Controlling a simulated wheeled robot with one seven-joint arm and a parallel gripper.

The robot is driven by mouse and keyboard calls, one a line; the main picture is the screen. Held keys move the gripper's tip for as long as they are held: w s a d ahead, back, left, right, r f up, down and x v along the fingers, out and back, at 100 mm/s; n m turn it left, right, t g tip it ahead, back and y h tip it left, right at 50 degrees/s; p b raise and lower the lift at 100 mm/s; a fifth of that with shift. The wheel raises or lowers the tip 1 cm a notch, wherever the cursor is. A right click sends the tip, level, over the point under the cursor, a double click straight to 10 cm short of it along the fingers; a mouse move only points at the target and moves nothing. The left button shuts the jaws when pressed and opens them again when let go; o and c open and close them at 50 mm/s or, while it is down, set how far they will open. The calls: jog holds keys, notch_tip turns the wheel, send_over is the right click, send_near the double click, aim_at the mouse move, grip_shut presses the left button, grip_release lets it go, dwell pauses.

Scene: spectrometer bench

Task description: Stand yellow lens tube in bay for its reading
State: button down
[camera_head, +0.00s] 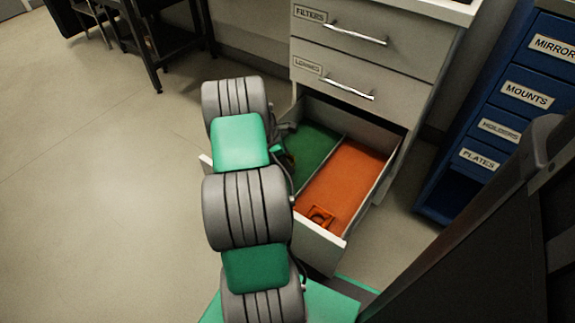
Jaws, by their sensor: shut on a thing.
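My gripper (285,132) is mostly hidden behind my own arm, with only a dark part showing. It is low at the left side of the open drawer, over the green compartment (315,143). I cannot tell whether the tube is upright or touching the drawer floor. The bay for the reading cannot be made out.
The open drawer (322,240) also has an orange compartment (347,180) holding a small orange holder (321,216). Shut drawers labelled FILTERS (375,22) and LENSES (370,75) are above. A blue cabinet (500,110) stands right, a dark table (165,35) behind left. Left floor is clear.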

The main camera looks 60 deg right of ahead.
jog(key=shift+f, duration=0.1)
jog(key=shift+f, duration=0.15)
jog(key=c, duration=0.7)
grip_release()
jog(key=shift+o, duration=0.2)
jog(key=p+v, duration=0.5)
jog(key=v, duration=0.7)
jog(key=shift+p, duration=0.4)
jog(key=shift+w+r, duration=0.1)
jog(key=shift+r, duration=0.15)
